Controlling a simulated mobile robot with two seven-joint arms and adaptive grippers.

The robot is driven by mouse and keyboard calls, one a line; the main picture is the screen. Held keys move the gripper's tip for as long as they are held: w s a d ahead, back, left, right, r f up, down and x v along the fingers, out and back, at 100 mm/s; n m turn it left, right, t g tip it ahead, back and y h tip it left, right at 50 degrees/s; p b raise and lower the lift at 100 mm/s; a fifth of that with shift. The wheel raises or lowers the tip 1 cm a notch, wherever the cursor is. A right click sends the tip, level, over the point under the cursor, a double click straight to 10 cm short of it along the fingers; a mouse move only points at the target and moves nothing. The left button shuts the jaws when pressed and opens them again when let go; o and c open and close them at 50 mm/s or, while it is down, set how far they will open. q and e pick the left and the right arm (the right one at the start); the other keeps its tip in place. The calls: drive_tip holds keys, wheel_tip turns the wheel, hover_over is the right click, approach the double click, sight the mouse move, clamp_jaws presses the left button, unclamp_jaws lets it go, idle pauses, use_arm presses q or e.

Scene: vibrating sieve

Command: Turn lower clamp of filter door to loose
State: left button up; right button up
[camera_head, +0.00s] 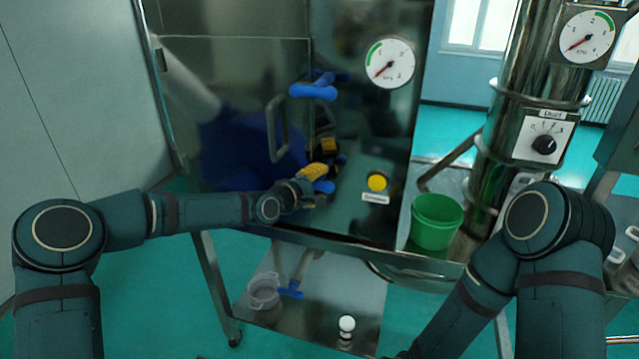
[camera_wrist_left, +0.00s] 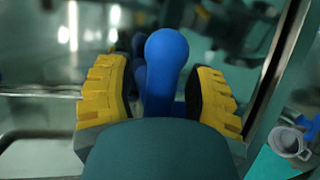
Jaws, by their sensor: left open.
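The filter door (camera_head: 235,60) is a shiny metal panel with a bar handle. Its lower clamp (camera_head: 324,187) has a blue handle at the door's right side, partly hidden by my left gripper (camera_head: 312,173). In the left wrist view the rounded blue handle of the lower clamp (camera_wrist_left: 166,70) stands between the two yellow finger pads of my left gripper (camera_wrist_left: 158,98). I cannot tell whether either pad touches. My right gripper is out of view.
The blue upper clamp (camera_head: 313,91) sits above on the same side. The door handle (camera_head: 277,128) sticks out left of my gripper. A yellow button (camera_head: 377,183), a gauge (camera_head: 388,63) and a green bucket (camera_head: 436,222) are to the right. A clear container (camera_head: 263,291) stands on the lower shelf.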

use_arm(q)
clamp_jaws()
